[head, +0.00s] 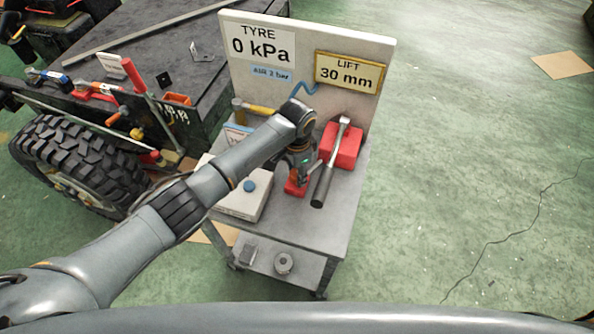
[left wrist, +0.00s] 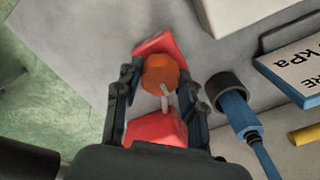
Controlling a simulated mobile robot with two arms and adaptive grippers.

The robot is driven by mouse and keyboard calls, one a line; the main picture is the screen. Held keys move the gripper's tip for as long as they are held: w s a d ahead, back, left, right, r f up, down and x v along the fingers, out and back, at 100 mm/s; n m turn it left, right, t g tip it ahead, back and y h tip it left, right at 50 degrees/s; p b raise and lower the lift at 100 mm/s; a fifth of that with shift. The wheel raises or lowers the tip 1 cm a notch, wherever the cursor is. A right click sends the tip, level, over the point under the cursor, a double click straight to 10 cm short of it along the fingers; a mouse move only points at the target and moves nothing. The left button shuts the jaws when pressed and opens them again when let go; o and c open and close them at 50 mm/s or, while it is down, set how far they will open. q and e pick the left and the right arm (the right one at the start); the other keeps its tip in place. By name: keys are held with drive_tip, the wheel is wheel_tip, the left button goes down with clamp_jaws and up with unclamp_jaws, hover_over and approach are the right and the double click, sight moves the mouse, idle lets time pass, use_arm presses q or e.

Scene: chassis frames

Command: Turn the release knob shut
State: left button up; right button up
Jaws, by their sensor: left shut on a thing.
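The release knob (left wrist: 160,75) is an orange round knob with a pale pointer on it, over a red body (left wrist: 155,130) in the left wrist view. My left gripper (left wrist: 160,85) has its two fingers on either side of the knob and is shut on it. In the head view my left gripper (head: 297,172) points down over the red body (head: 292,188) on the grey cart top. There the gripper hides the knob. My right gripper is in neither view.
A white box with a blue button (head: 250,186) stands to the left. A signboard (head: 300,60) reads TYRE 0 kPa and LIFT 30 mm. A blue hose (left wrist: 240,115) lies beside the fingers.

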use_arm(q)
drive_tip(key=o, duration=1.2)
wheel_tip(320, 180, up, 12)
drive_tip(key=shift+f, duration=0.1)
